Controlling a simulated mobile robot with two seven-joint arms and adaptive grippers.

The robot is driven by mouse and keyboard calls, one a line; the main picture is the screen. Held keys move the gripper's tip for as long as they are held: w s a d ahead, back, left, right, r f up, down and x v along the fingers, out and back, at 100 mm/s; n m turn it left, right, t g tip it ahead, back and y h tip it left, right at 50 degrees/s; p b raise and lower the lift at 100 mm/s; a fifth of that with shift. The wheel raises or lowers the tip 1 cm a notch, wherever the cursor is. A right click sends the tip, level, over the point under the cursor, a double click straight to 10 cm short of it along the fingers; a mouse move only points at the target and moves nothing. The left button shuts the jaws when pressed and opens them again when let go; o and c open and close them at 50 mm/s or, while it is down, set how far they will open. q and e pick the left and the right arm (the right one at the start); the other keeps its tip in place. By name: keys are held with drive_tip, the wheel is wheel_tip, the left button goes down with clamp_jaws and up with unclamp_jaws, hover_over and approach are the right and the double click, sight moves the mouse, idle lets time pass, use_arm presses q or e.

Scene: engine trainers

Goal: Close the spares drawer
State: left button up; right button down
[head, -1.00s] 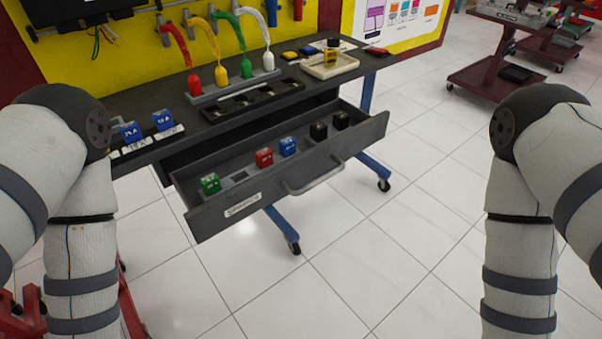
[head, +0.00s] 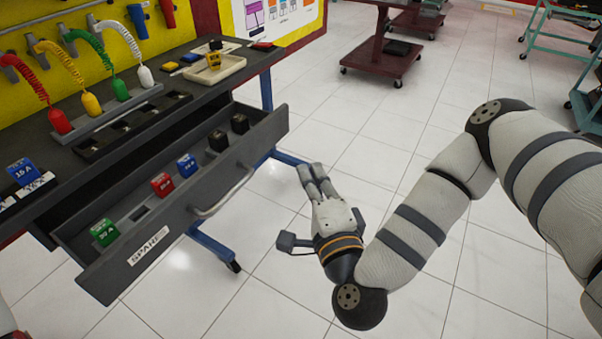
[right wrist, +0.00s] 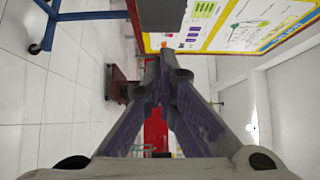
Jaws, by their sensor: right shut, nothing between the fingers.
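The spares drawer (head: 158,247) stands pulled out of the grey bench in the head view, with a SPARES label and a bar handle (head: 224,192) on its front. It holds a green block (head: 104,232), a red block (head: 162,184), a blue block (head: 187,165) and black blocks (head: 218,141). My right gripper (head: 310,170) is shut and empty, to the right of the drawer front and apart from it. In the right wrist view its fingers (right wrist: 160,70) come together with nothing between them. My left gripper is not in view.
A blue bench leg with castors (head: 268,95) stands behind the drawer. Dark red carts (head: 385,55) stand farther back. The tiled floor between is clear.

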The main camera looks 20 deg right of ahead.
sight(228, 129)
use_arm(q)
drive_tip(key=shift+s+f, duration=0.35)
use_arm(e)
drive_tip(key=shift+w+a+f, duration=0.1)
drive_tip(key=shift+w+a, duration=0.2)
drive_tip(key=shift+w, duration=1.4)
drive_tip(key=shift+w+a+f, duration=0.1)
drive_tip(key=shift+w+a, duration=0.15)
drive_tip(key=shift+w, duration=1.5)
drive_tip(key=shift+w+a, duration=0.3)
drive_tip(key=shift+w, duration=1.4)
